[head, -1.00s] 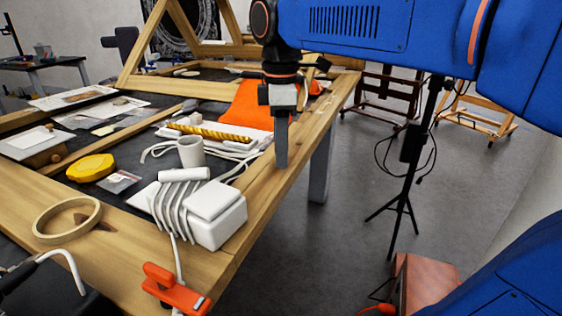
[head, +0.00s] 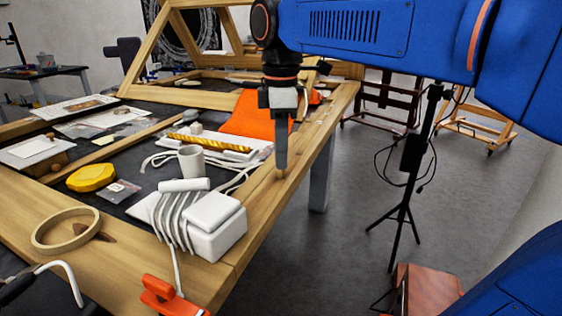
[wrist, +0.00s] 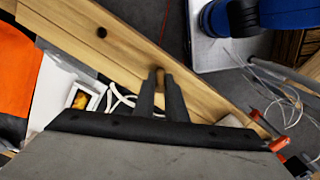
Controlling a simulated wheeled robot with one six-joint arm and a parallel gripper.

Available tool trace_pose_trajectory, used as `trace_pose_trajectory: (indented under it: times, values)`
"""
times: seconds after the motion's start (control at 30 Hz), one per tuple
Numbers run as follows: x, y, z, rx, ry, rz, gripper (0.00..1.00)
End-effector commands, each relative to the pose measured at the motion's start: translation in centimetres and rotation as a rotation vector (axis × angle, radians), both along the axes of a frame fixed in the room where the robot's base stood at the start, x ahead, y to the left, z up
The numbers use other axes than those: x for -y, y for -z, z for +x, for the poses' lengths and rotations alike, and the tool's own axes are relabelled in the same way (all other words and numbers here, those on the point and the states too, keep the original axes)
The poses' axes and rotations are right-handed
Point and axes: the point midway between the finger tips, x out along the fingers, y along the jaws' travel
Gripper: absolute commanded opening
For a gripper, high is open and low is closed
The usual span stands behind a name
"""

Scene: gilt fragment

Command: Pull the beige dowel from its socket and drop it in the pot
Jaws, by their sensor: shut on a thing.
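My gripper (head: 281,162) points down over the right wooden beam of the table and is shut on the beige dowel (head: 281,174). The dowel's end shows just below the fingertips. In the wrist view the dowel (wrist: 160,77) sits between the two dark fingers. I cannot tell whether its lower end is clear of the beam. A dark round hole (wrist: 101,32) shows in the beam, apart from the dowel. A light grey cup-like pot (head: 191,162) stands upright on the table, left of my gripper; its inside is mostly hidden.
White cable and a wrapped white box (head: 216,226) lie in front of the pot. A tray with a twisted gold piece (head: 208,143) and an orange cloth (head: 255,113) lie behind. A wooden ring (head: 66,230) and yellow lump (head: 91,177) are at left.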

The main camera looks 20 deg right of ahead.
Motion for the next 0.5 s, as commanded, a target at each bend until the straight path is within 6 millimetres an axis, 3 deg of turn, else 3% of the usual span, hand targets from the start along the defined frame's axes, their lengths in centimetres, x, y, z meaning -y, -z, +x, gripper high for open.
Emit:
trace_pose_trajectory:
  times: [0.3, 0.5]
  values:
    - [0.0, -5.7, 0.1, 0.002, 0.0, 0.0, 0.0]
    - [0.0, -7.6, 0.0, 0.0, 0.0, 0.0, 0.0]
